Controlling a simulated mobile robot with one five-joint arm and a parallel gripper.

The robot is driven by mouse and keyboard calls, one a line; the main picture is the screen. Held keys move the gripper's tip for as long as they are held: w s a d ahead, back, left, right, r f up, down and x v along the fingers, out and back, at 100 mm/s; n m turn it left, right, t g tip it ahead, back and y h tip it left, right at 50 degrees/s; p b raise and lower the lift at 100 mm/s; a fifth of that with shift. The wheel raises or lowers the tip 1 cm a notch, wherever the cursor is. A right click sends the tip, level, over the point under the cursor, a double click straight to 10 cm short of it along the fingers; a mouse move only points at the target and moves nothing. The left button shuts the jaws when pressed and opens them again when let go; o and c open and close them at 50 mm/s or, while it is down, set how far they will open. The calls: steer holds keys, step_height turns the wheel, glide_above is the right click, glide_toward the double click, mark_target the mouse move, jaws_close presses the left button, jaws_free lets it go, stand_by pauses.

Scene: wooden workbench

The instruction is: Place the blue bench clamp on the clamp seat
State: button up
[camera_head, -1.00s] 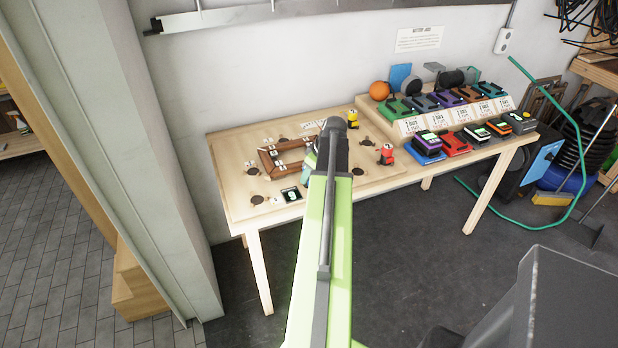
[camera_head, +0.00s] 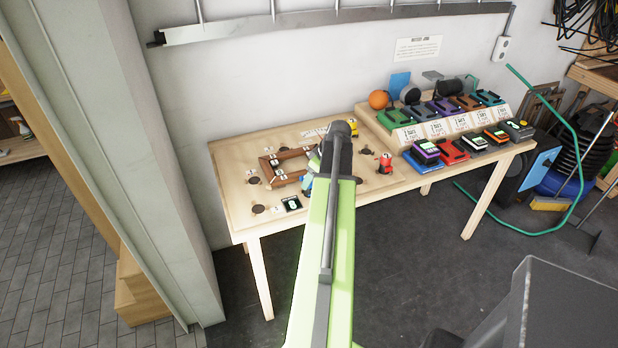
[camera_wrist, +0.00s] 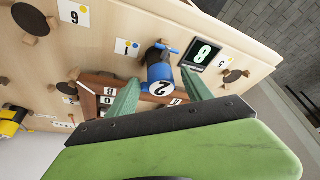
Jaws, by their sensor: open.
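The blue bench clamp (camera_wrist: 158,68) stands on the board in the wrist view, with a round white label marked 2 and a blue cross handle. My gripper (camera_wrist: 159,80) is open; its two green fingers reach down on either side of the clamp's near part, and I cannot tell whether they touch it. In the head view the clamp (camera_head: 307,183) shows only partly, left of my arm. Dark round seats (camera_head: 258,209) with number cards are spread over the board; another lies right of the display in the wrist view (camera_wrist: 236,76). Which one is the clamp seat is unclear.
A brown wooden frame (camera_head: 268,169) lies beside the blue clamp. A small digit display (camera_head: 292,203) sits near the board's front edge. A red clamp (camera_head: 384,163) and a yellow clamp (camera_head: 352,128) stand on the right part. A battery rack (camera_head: 440,128) fills the bench's right end.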

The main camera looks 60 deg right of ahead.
steer(key=p+v, duration=0.6)
steer(key=v, duration=0.2)
steer(key=shift+r, duration=0.2)
steer(key=w+a+g, duration=0.1)
steer(key=w+a, duration=0.5)
steer(key=a, duration=0.3)
steer(key=w+a+f+g+y, duration=0.1)
steer(key=w+a, duration=0.6)
steer(key=a, duration=0.3)
steer(key=w+a+g, duration=0.1)
steer(key=w+a, duration=0.5)
steer(key=a, duration=0.3)
steer(key=w+a+g, duration=0.1)
steer(key=a, duration=3)
steer(key=shift+f+n+g+h, duration=0.3)
steer(key=shift+f+h, duration=0.1)
steer(key=shift+f, duration=0.05)
steer(key=shift+c, duration=0.5)
